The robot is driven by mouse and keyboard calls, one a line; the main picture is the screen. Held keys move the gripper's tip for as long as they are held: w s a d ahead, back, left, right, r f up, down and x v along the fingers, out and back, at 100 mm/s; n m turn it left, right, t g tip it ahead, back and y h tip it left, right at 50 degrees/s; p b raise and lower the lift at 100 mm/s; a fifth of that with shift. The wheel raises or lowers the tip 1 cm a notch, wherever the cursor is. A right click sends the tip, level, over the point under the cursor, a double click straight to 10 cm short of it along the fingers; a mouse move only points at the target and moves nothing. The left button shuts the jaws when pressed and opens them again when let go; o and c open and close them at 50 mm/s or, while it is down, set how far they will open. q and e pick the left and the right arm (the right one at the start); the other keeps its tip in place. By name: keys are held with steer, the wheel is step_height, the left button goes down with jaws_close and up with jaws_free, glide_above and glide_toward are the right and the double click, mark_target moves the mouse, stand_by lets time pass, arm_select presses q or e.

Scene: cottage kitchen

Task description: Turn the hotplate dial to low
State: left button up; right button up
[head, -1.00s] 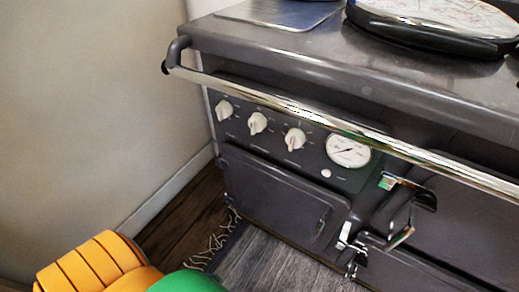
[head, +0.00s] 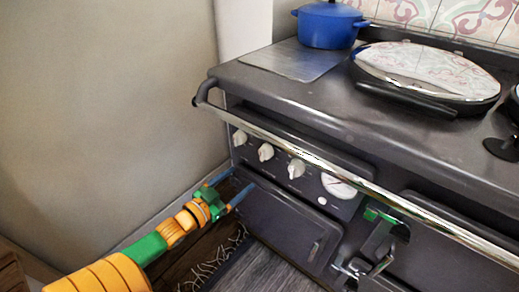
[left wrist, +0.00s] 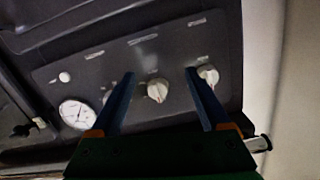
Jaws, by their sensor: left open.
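Three white dials sit in a row on the dark front panel of the range: left dial (head: 239,138), middle dial (head: 265,152) and right dial (head: 296,168). I cannot tell which one is the hotplate dial. My left gripper (head: 244,178) is open and empty, low in front of the panel. In the left wrist view, turned over, the middle dial (left wrist: 157,90) appears between the blue fingers (left wrist: 160,73), with no visible contact. The left dial (left wrist: 208,75) shows beside one finger; the right dial (left wrist: 107,97) is partly hidden by the other. My right gripper is out of view.
A shiny rail (head: 330,168) runs along the range front above the dials. A round gauge (head: 338,186) is right of them. An oven door (head: 285,222) lies below. A wall (head: 110,110) stands left. A blue pot (head: 328,26) and lidded hotplate (head: 428,72) are on top.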

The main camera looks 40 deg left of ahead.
arm_select(q)
steer(key=t+h, duration=0.1)
glide_toward(265, 153)
steer(key=w, duration=0.2)
steer(key=w+b, duration=0.1)
steer(key=w, duration=0.5)
steer(key=shift+w+d+f+m+b, duration=0.2)
steer(key=shift+w+f+m+b, duration=0.1)
steer(key=shift+f+m, duration=0.15)
jaws_close()
